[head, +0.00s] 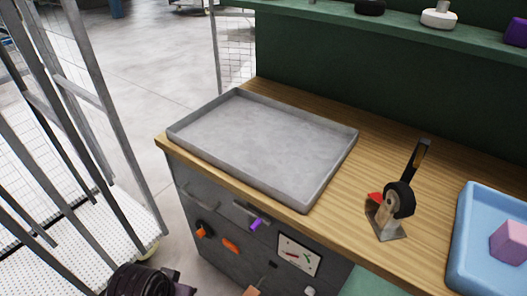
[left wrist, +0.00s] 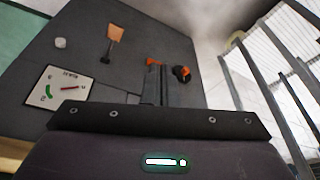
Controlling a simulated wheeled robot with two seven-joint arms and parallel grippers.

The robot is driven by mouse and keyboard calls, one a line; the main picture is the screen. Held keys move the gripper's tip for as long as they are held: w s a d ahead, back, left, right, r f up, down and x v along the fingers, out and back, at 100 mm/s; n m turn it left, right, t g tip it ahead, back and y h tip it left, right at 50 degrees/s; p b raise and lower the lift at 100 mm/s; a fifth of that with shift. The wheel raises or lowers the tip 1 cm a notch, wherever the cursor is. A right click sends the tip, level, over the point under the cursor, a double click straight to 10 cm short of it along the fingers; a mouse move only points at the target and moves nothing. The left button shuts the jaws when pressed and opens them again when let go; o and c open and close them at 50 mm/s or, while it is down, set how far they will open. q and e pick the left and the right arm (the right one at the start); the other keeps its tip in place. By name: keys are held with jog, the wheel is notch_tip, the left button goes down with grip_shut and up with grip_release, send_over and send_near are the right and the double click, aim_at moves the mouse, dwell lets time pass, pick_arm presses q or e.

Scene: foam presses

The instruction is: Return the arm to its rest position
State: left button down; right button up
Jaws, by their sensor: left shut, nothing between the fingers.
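My left gripper (left wrist: 156,72) shows in the left wrist view with its two fingers together and nothing between them. It points toward the grey drawer front of the bench, apart from the tabletop. In the head view only a dark part of my left arm shows at the bottom left edge, low beside the bench. The fingers are not visible there. My right gripper is in neither view.
An empty grey tray (head: 262,140) lies on the wooden bench. A blue tray (head: 462,243) holds a pink block (head: 511,241).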

pick_arm(q)
jog(key=s+a+f+g+p, duration=0.1)
jog(key=s+f, duration=0.1)
jog(key=f, duration=1.3)
jog(key=s+f, duration=0.2)
jog(key=f, duration=1.3)
jog(key=s+a+f+g+p, duration=0.1)
jog(key=s+a+f, duration=0.2)
jog(key=s+f, duration=1.2)
jog(key=s, duration=0.3)
jog(key=shift+a, duration=0.2)
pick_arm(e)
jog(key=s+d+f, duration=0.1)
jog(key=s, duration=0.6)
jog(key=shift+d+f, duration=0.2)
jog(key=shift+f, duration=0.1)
pick_arm(q)
jog(key=shift+s, duration=0.1)
